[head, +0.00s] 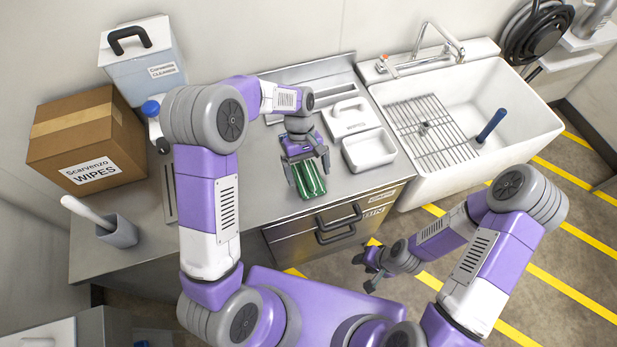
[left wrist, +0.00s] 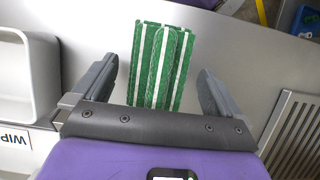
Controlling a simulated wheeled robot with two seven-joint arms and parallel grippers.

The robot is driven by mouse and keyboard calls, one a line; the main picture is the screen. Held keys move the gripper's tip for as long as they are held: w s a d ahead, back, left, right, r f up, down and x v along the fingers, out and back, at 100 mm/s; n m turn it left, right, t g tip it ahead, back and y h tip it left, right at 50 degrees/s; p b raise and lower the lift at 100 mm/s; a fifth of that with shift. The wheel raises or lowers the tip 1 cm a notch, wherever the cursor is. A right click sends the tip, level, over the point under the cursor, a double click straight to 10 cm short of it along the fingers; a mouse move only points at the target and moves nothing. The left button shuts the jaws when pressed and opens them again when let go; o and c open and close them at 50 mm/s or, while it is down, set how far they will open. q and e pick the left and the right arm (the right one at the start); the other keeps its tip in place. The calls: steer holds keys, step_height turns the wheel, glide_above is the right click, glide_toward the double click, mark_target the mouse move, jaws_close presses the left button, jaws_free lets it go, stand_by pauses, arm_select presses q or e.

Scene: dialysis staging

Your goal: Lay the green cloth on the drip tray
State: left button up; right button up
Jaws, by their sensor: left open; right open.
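The green cloth with white stripes (head: 311,187) lies on the steel counter near its front edge; it also shows in the left wrist view (left wrist: 162,60). My left gripper (head: 309,175) is open above the cloth, one finger to each side of it, and no grip shows. In the left wrist view the cloth lies between the open fingers (left wrist: 158,78). A slotted metal panel, which looks like the drip tray (left wrist: 297,135), is at the right of that view. In the head view my left arm hides most of it. My right gripper (head: 369,270) is open and empty above the floor.
A white open tray (head: 369,151) and a white wipes box (head: 350,118) stand right of the cloth. A sink with a wire rack (head: 430,130) is further right. A cardboard box (head: 86,140), a spray bottle (head: 153,112) and a grey cup (head: 118,232) stand left.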

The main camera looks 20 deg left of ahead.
mark_target(308, 172)
arm_select(q)
steer(key=shift+s+d+f, duration=0.15)
steer(key=shift+s+f, duration=0.05)
steer(key=shift+f, duration=0.5)
steer(key=c, duration=1.1)
step_height(308, 172, up, 10)
steer(key=shift+f+p, duration=0.1)
steer(key=shift+p, duration=1.15)
steer(key=shift+c, duration=0.2)
steer(key=a+f+m+y, duration=0.1)
steer(key=f+m, duration=0.1)
steer(key=s+a+f+m, duration=0.1)
steer(key=a+f+m, duration=0.1)
steer(key=f, duration=0.1)
steer(key=a+f+m+y, duration=0.1)
steer(key=a+f+m, duration=0.1)
steer(key=f, duration=0.1)
steer(key=shift+s+a+m+g+y, duration=0.25)
steer(key=shift+s+m+g+y, duration=0.05)
steer(key=shift+s+m+g, duration=0.1)
